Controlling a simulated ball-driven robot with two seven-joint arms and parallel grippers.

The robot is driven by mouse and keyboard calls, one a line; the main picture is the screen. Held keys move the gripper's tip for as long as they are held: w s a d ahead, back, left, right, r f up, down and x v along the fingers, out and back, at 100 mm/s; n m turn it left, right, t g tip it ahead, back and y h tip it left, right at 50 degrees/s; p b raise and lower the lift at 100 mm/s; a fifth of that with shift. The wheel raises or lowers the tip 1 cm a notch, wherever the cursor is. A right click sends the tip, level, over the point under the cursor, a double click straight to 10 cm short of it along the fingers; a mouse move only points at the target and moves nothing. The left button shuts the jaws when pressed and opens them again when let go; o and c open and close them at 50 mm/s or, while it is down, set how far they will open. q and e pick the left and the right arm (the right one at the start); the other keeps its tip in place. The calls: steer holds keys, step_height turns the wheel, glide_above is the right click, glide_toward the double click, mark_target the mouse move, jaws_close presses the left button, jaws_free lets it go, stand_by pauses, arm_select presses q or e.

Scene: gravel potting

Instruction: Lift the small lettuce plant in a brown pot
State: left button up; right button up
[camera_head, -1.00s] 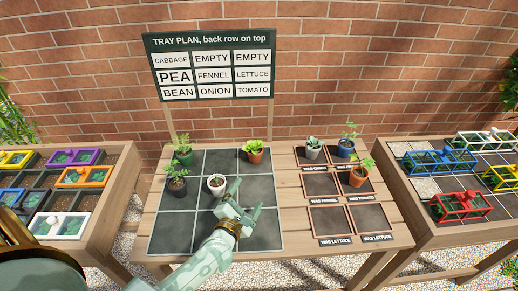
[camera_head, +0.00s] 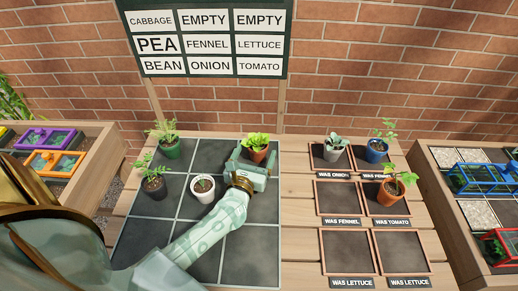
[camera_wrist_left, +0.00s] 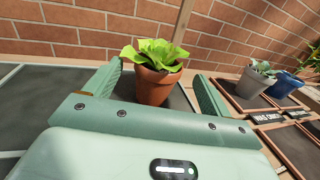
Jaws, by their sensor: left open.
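The small lettuce plant in a brown pot (camera_head: 257,150) stands on the back right square of the dark gridded tray (camera_head: 247,240). It also shows in the left wrist view (camera_wrist_left: 155,84), upright, with bright green leaves above a terracotta pot. My left gripper (camera_head: 254,163) is open just in front of the pot. In the left wrist view the left gripper's fingers (camera_wrist_left: 155,88) are on either side of the pot, with gaps visible. The pot's lower edge is partly hidden by the gripper body. My right gripper is not in view.
A white pot (camera_head: 203,188) stands left of my left wrist. A green pot (camera_head: 168,148) and a black pot (camera_head: 154,186) stand farther left. On the right, framed squares hold a grey pot (camera_head: 333,151), a blue pot (camera_head: 377,150) and an orange-brown pot (camera_head: 391,193). The tray's front squares are clear.

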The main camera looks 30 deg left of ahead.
mark_target(257, 149)
arm_select(q)
steer(key=x, duration=0.4)
steer(key=shift+a+f+b, duration=0.1)
steer(key=shift+f+b, duration=0.1)
steer(key=shift+b, duration=0.1)
steer(key=shift+r, duration=0.1)
steer(key=shift+c, duration=0.3)
steer(key=c, duration=1.1)
steer(key=shift+o, duration=0.2)
